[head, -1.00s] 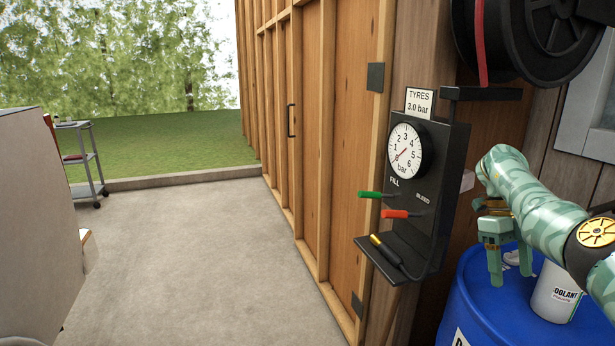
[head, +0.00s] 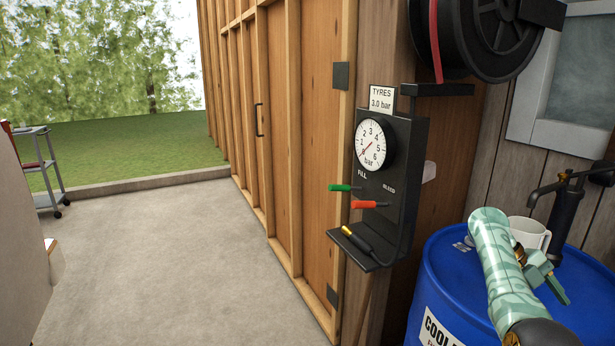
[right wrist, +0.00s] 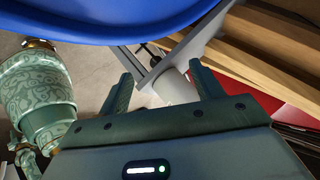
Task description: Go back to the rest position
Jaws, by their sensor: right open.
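My right gripper (head: 546,275), green, is at the right in the head view, above or beside the blue drum (head: 440,275). Its jaws are open. In the right wrist view, the two fingers (right wrist: 162,90) stand apart with nothing held between them. Part of the drum (right wrist: 110,20) fills the top of that view. A white jug with a handle (head: 541,238) stands on the drum, partly hidden by my right forearm. My left gripper cannot be made out in either view.
A black tyre-inflation panel (head: 405,165) with a gauge is on the wooden wall, left of the drum. A grey trolley (head: 45,170) is far left. The concrete floor (head: 160,260) is open.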

